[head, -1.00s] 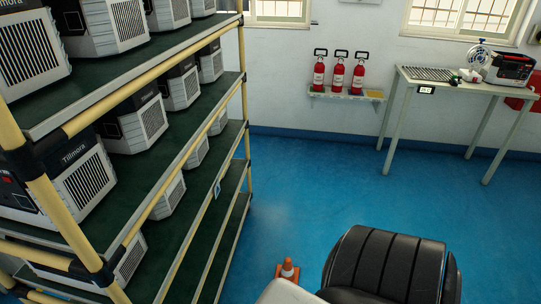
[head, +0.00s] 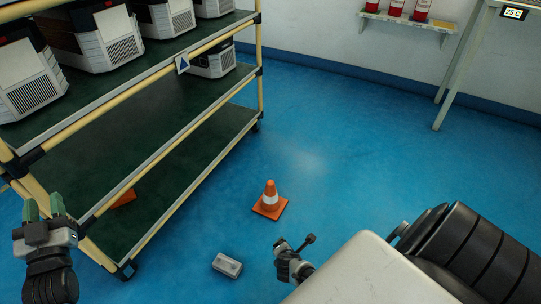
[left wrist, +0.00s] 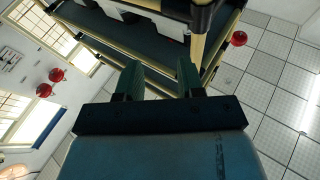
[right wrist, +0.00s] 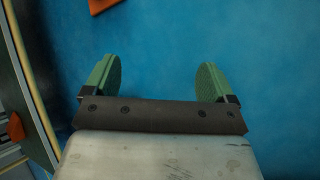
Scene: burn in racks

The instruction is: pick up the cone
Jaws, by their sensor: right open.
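The orange cone (head: 270,197) with a white band stands upright on the blue floor, right of the rack, in the head view. A corner of an orange thing, probably its base (right wrist: 104,5), shows at the top edge of the right wrist view. My right gripper (right wrist: 157,80) is open and empty above the floor, its green fingers wide apart. My left gripper (head: 44,208) is at the far left beside the rack, away from the cone. Its fingers (left wrist: 159,75) are apart with nothing between them.
The rack (head: 190,130) with white and black units stands at the left. Another orange piece (head: 124,198) shows at its lower shelf. A small grey-white box (head: 227,264) appears in front of the cone. A table leg (head: 455,80) stands at the back right. Floor behind the cone is clear.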

